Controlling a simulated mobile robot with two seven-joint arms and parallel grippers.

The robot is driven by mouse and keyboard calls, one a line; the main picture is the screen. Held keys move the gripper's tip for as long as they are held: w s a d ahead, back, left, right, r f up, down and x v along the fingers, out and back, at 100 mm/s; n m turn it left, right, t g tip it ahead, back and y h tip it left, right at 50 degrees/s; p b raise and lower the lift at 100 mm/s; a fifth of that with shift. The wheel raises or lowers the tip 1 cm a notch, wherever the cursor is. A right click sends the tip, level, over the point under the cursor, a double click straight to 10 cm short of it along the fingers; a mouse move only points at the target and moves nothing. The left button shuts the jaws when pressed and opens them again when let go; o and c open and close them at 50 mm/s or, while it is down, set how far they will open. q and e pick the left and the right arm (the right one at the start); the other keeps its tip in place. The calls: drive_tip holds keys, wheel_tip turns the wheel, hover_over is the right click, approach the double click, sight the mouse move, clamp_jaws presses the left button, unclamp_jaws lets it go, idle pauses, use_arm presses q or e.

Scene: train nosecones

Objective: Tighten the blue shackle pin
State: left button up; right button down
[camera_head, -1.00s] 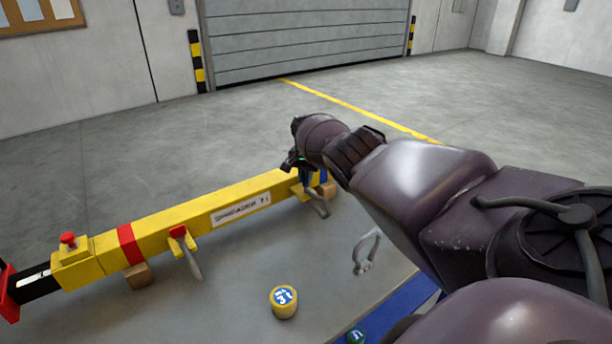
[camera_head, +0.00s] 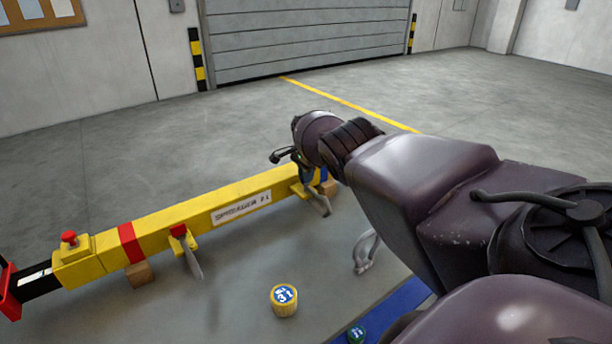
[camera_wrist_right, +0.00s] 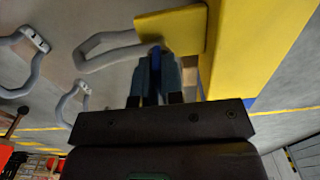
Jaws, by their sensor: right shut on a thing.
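The yellow spreader beam (camera_head: 170,228) lies on the grey table; it fills the upper right of the right wrist view (camera_wrist_right: 240,50). A grey shackle (camera_head: 320,204) hangs at its right end, and its bow shows in the wrist view (camera_wrist_right: 95,48) beside a yellow lug (camera_wrist_right: 170,28). My right gripper (camera_wrist_right: 157,72) is shut on the blue shackle pin (camera_wrist_right: 156,58) at this lug. The fingers hide most of the pin, so I cannot tell how far it is screwed in. My left gripper is not in view.
A loose grey shackle (camera_head: 365,252) is on the table, partly behind my right arm. Another shackle with a red part (camera_head: 185,245) hangs mid-beam. Wooden blocks (camera_head: 139,275) support the beam.

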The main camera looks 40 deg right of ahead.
drive_tip(key=shift+w+d+r, duration=0.15)
drive_tip(key=shift+r, duration=0.2)
drive_tip(key=c, duration=1.4)
unclamp_jaws()
drive_tip(key=shift+o, duration=0.8)
drive_tip(key=shift+f, duration=0.2)
